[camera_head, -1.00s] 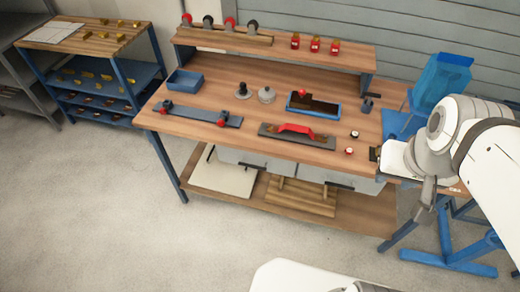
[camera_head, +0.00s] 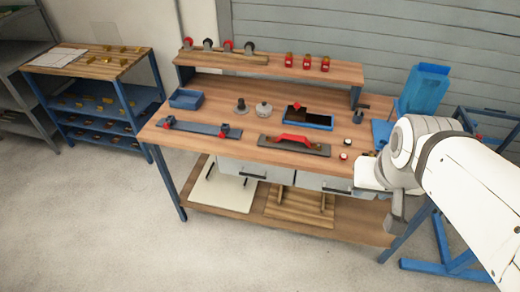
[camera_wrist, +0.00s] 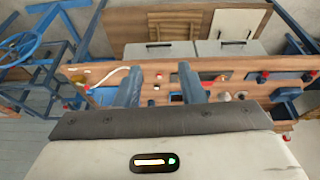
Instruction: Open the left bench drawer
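The workbench (camera_head: 217,95) has two grey drawers side by side under its wooden top. The left drawer (camera_head: 228,166) has a dark bar handle (camera_head: 238,175) and looks shut. In the wrist view, which is upside down, the left drawer (camera_wrist: 215,48) is on the right, beside the right drawer (camera_wrist: 150,50). My gripper (camera_wrist: 160,72) has two blue-grey fingers set apart with nothing held between them. It is over the bench's right end in the head view, well away from the left drawer.
A long red-handled tool (camera_head: 293,143), a clamped bar (camera_head: 200,128) and small parts lie on the benchtop. A lower shelf (camera_head: 340,224) holds a white panel and a wooden pallet. A blue stand (camera_head: 445,235) is at the right. The floor in front is clear.

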